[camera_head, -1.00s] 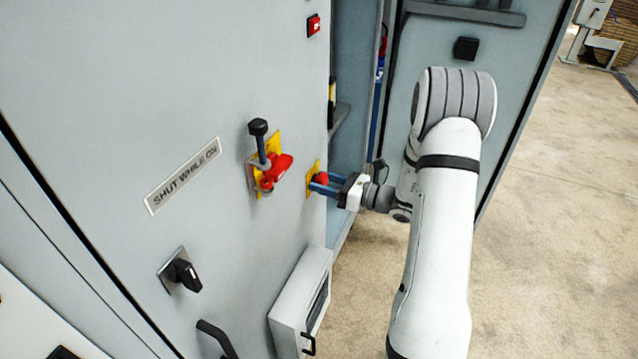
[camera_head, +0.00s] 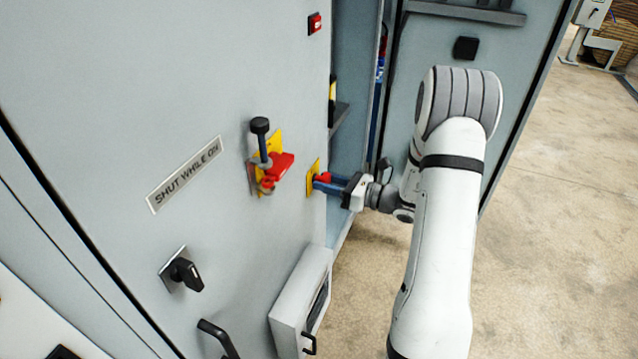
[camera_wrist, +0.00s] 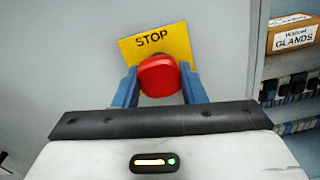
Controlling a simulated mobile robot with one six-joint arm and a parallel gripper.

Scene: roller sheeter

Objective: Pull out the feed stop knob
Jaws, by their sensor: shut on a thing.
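The feed stop knob is a red round knob (camera_wrist: 159,76) on a yellow plate marked STOP (camera_wrist: 152,43) in the wrist view. In the head view the knob (camera_head: 324,177) shows between my fingers, in front of its yellow plate (camera_head: 313,179) near the right edge of the grey panel. My gripper (camera_head: 326,182) has its blue fingers shut on the knob, one on each side; it also shows in the wrist view (camera_wrist: 159,88). The knob's shaft is hidden behind its head.
A red and yellow switch with a black-topped lever (camera_head: 268,165) sits left of the knob. A black rotary handle (camera_head: 183,273) and a grey box (camera_head: 300,300) are lower on the panel. An open cabinet with shelves lies to the right, with a labelled box (camera_wrist: 291,34) inside.

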